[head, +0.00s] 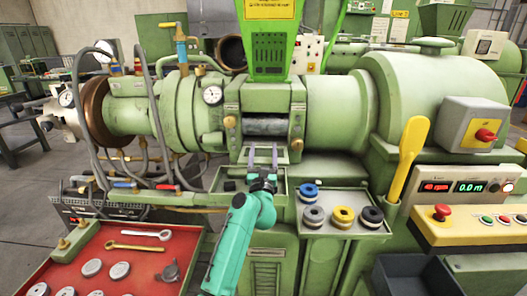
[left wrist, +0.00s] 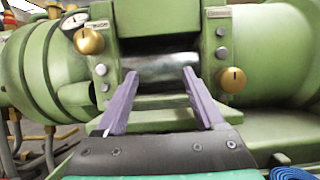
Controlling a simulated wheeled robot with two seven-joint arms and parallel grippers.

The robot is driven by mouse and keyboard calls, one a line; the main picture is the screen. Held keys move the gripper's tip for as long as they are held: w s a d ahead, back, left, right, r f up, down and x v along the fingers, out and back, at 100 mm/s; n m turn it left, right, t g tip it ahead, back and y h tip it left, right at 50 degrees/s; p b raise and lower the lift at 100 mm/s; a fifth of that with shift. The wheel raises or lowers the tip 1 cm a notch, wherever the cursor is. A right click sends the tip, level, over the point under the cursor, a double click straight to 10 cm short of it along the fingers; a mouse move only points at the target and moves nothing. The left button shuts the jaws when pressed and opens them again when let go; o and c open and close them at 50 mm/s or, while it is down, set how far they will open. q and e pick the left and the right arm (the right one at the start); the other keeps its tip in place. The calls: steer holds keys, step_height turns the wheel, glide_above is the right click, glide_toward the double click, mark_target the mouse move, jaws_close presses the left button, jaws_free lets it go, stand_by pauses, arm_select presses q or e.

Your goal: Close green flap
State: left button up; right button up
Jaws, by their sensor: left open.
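The green extruder (head: 335,108) has an open window in its middle block, with a shiny metal cylinder (head: 265,126) showing inside. It also shows in the left wrist view (left wrist: 160,72). A green plate (left wrist: 158,103) lies folded out below the window and looks like the flap; its full outline is partly hidden by my gripper. My left gripper (head: 263,152) is open and empty, its two purple fingers pointing at the window from just in front. In the left wrist view the fingers reach over the plate; I cannot tell whether they touch it. My right gripper is not in view.
Gold knobs (left wrist: 89,41) (left wrist: 232,80) flank the window. A green hopper (head: 268,45) stands above. A grey tray (head: 343,196) with several spools sits at the right, beside a yellow lever (head: 408,158). A red tool tray (head: 120,240) is at lower left.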

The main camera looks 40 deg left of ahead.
arm_select(q)
steer(key=b+v, duration=0.4)
steer(key=v, duration=1)
steer(key=shift+s+d, duration=0.15)
steer(key=shift+s, duration=0.05)
steer(key=shift+f, duration=0.1)
